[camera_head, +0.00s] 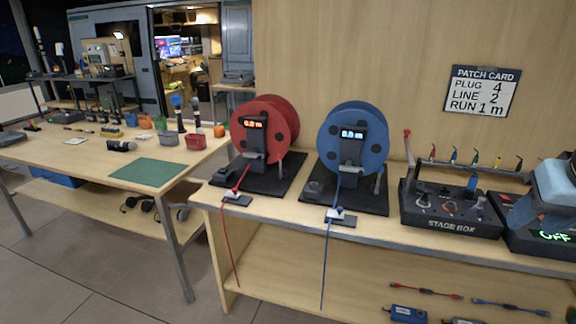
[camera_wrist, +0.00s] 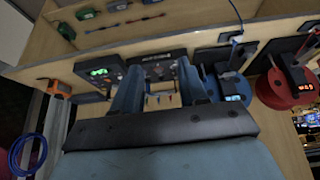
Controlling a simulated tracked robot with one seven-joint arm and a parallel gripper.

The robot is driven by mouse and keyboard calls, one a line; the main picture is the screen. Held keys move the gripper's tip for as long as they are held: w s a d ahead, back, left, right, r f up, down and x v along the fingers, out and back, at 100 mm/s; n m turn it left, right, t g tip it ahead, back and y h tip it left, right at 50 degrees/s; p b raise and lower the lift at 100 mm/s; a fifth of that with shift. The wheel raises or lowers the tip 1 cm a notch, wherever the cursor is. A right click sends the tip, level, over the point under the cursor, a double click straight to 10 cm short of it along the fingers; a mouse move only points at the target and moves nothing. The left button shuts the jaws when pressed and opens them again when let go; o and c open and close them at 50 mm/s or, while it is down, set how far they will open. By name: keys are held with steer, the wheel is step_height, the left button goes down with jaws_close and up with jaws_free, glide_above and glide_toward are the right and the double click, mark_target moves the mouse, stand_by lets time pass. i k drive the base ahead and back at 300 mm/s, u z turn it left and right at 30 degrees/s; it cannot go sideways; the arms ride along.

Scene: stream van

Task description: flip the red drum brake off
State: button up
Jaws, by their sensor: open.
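The red drum (camera_head: 268,125) stands upright on a dark base plate on the bench, with a black display post reading 0.0 m. A short grey lever (camera_head: 281,169) stands at the right of its base and a dark block at its left; I cannot tell which is the brake or its setting. The red drum is at the right of the wrist view (camera_wrist: 273,92). My gripper (camera_wrist: 158,88) is open and empty, its blue fingers apart above the stage box area. In the head view my blue wrist is at the right edge, well right of the red drum.
The blue drum (camera_head: 352,140) stands between the red drum and the stage box (camera_head: 450,207). A device reading OFF (camera_head: 553,237) lies beneath my arm. Red and blue cables hang over the bench front. A second table (camera_head: 100,150) holds cups and microphones at left.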

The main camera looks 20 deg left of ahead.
mark_target(280, 165)
steer(key=u, duration=1)
steer(key=i, duration=0.1)
steer(key=z, duration=2.9)
steer(key=k, duration=1.25)
steer(key=u, duration=2.05)
